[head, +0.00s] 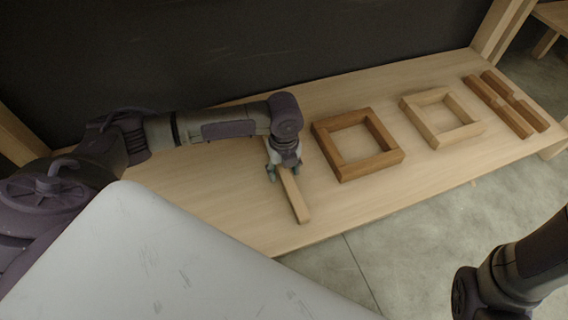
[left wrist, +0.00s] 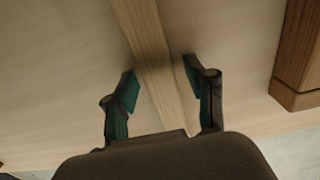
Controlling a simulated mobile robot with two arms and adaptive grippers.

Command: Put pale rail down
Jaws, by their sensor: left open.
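The pale rail (head: 294,200) lies on the wooden table (head: 245,215), left of the square frames. It also shows in the left wrist view (left wrist: 148,40), running between my fingers. My left gripper (head: 284,172) is open and sits over the rail, with one finger on each side. In the left wrist view the teal finger pads of the left gripper (left wrist: 160,95) stand apart from the rail, with a gap on both sides. The far part of the rail is partly hidden by my left arm in the head view. My right gripper is not visible; only part of the right arm shows at lower right.
A brown square frame (head: 326,147) lies right of the rail, its corner (left wrist: 300,60) close in the left wrist view. A pale square frame (head: 421,128) and several brown rails (head: 510,112) lie further right. A dark wall (head: 250,50) stands behind the table.

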